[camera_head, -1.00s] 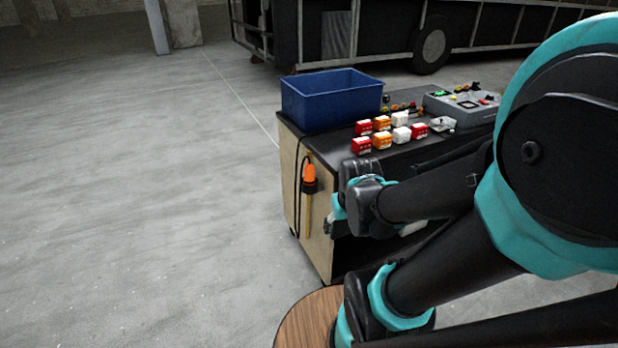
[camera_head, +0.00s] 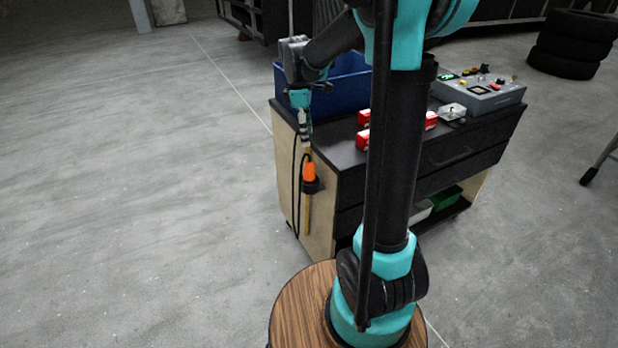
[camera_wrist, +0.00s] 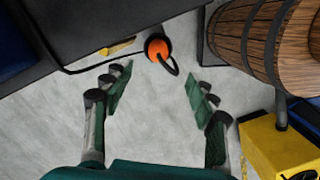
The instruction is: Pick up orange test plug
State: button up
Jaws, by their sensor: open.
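The orange test plug (camera_head: 310,173) hangs on the light wooden end panel of the cart, with a dark collar at its lower part and a black cable looping beside it. In the wrist view the plug (camera_wrist: 157,47) shows as an orange round end with a black loop, beyond my fingertips and between their lines. My gripper (camera_head: 303,135) is just above the plug by the cart's corner, pointing down. In the wrist view my gripper (camera_wrist: 160,88) has its two fingers spread wide with nothing between them.
A blue bin (camera_head: 345,88) stands on the cart top (camera_head: 345,152) close to my wrist. Red-and-white boxes (camera_head: 362,138) and a grey control panel (camera_head: 482,92) are further right. A yellow strip (camera_head: 307,215) lies below the plug. Floor left of the cart is clear.

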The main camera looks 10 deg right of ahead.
aim_at(309, 168)
jog(key=f, duration=0.6)
jog(key=d+f, duration=0.1)
jog(key=f, duration=0.2)
jog(key=shift+s, duration=0.15)
jog(key=shift+f, duration=2.65)
jog(key=shift+c, duration=0.3)
grip_shut()
jog(key=shift+r, duration=0.1)
